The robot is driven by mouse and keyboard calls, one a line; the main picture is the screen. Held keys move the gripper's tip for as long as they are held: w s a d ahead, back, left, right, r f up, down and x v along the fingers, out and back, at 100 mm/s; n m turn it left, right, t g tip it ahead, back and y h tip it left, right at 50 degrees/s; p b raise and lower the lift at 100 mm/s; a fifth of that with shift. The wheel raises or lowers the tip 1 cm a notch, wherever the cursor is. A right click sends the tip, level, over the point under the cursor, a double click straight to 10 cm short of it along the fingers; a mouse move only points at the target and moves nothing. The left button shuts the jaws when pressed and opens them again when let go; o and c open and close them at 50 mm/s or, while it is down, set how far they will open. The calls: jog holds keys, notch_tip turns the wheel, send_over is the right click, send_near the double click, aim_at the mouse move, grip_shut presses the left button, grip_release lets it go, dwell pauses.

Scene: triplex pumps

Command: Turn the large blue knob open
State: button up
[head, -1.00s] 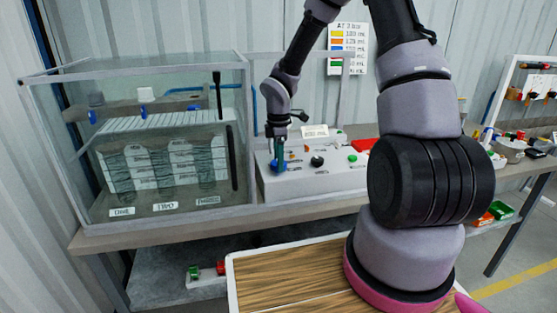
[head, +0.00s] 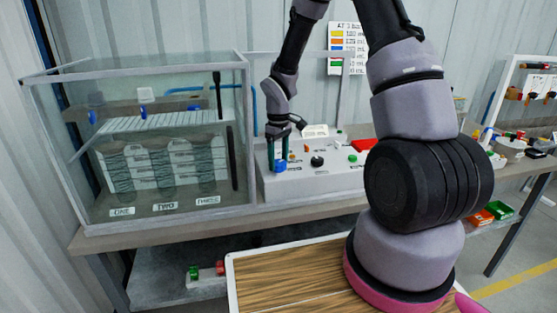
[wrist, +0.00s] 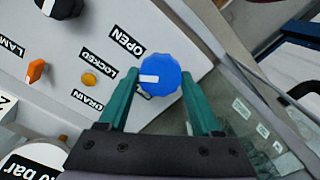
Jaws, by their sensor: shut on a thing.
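The large blue knob (wrist: 160,76) sits on the grey control panel (wrist: 75,88). In the wrist view it lies between the two teal fingers of my gripper (wrist: 159,84), which is shut on it from both sides. A white mark on the knob points left in that view. The OPEN label (wrist: 125,40) is up and left of the knob, with the LOCKED label (wrist: 99,67) and DRAIN label (wrist: 87,102) further left. In the head view my gripper (head: 281,158) points down at the knob (head: 280,166), at the panel's left end.
A glass tank (head: 165,150) stands close to the left of the panel. A black knob (head: 317,161) and a green button (head: 352,158) are to the right on the panel. A wooden-topped surface (head: 300,280) is in front, below the bench.

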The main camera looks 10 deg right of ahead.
aim_at(278, 162)
jog(key=m, duration=0.7)
dwell(0.6)
jog(key=o, duration=1.4)
notch_tip(278, 162, up, 11)
jog(key=shift+f, duration=0.1)
